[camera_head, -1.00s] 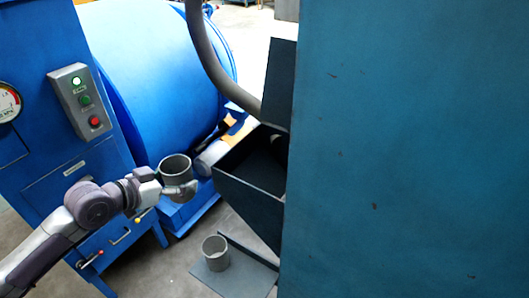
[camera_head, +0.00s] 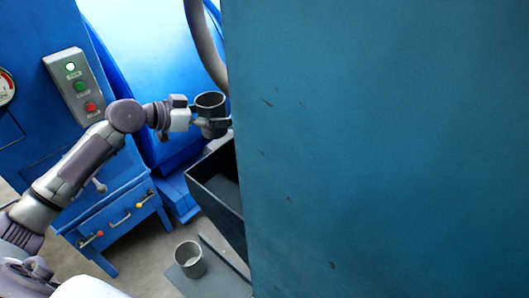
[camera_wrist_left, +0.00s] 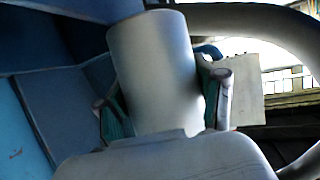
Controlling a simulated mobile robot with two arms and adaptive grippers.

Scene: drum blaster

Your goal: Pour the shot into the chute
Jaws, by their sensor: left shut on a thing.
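My left gripper (camera_head: 207,122) is shut on a grey metal cup (camera_head: 210,104) and holds it roughly upright, its open mouth up, in the head view. The cup's contents cannot be made out. In the left wrist view the cup (camera_wrist_left: 160,70) stands between the two fingers (camera_wrist_left: 165,105). The dark open-topped chute (camera_head: 217,178) is below and slightly right of the cup, partly hidden by the large teal panel. My right gripper is not in view.
A second grey cup (camera_head: 189,259) stands on a low plate (camera_head: 215,285) on the floor. The large teal panel (camera_head: 380,150) blocks the right side. A blue drum (camera_head: 150,40), a control box (camera_head: 78,86) and a grey hose (camera_head: 205,45) are behind and left.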

